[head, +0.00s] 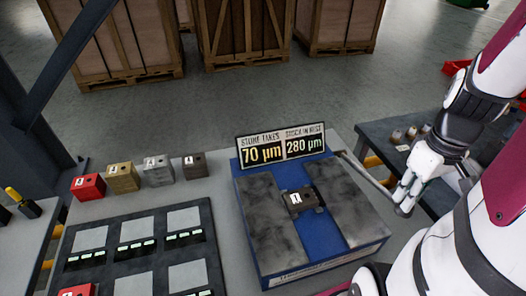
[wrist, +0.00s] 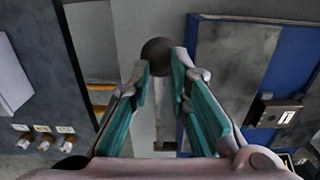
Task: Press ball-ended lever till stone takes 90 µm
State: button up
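The blue pumpset machine (head: 262,232) carries dark grey stone plates (head: 262,232) and a small block tagged with a white label (head: 297,198). Its sign (head: 281,146) reads "STONE TAKES 70 µm" and "STOCK IN REST 280 µm". A ball-ended lever (head: 366,175) runs from the machine's back right corner toward my gripper (head: 404,192). In the wrist view the dark ball (wrist: 156,50) is at the tips of my gripper (wrist: 162,66), whose teal-padded fingers stand about a ball's width apart. Whether they grip the ball is unclear.
Left of the machine are a dark tray (head: 136,268) with light squares and several small blocks, one red (head: 88,187). A dark side table (head: 378,131) with small knobs stands at right. Wooden crates (head: 246,32) stand behind on open floor.

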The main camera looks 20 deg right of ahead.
jog(key=shift+s+f, duration=0.1)
jog(key=shift+f, duration=0.05)
jog(key=shift+s+f+b, duration=0.15)
jog(key=shift+f+b, duration=0.45)
jog(key=shift+f, duration=0.2)
jog(key=shift+s+f+b, duration=0.1)
jog(key=shift+f+b, duration=0.5)
jog(key=shift+f, duration=0.2)
jog(key=w+r+p, duration=0.1)
jog(key=r+p, duration=0.4)
jog(key=r, duration=0.3)
jog(key=w+r+p, duration=0.2)
jog(key=r+p, duration=0.4)
jog(key=r, duration=0.1)
jog(key=shift+w+r, duration=0.25)
jog(key=shift+r, duration=0.15)
jog(key=s+a+r+t, duration=0.2)
jog(key=a+r, duration=0.5)
jog(key=a, duration=0.4)
jog(key=s+a+r+t, duration=0.3)
jog(key=a+r, duration=0.4)
jog(key=a, duration=0.4)
jog(key=shift+s+a+r+n+t, duration=0.25)
jog(key=shift+s+r+n+t, duration=0.05)
jog(key=shift+s+r, duration=0.1)
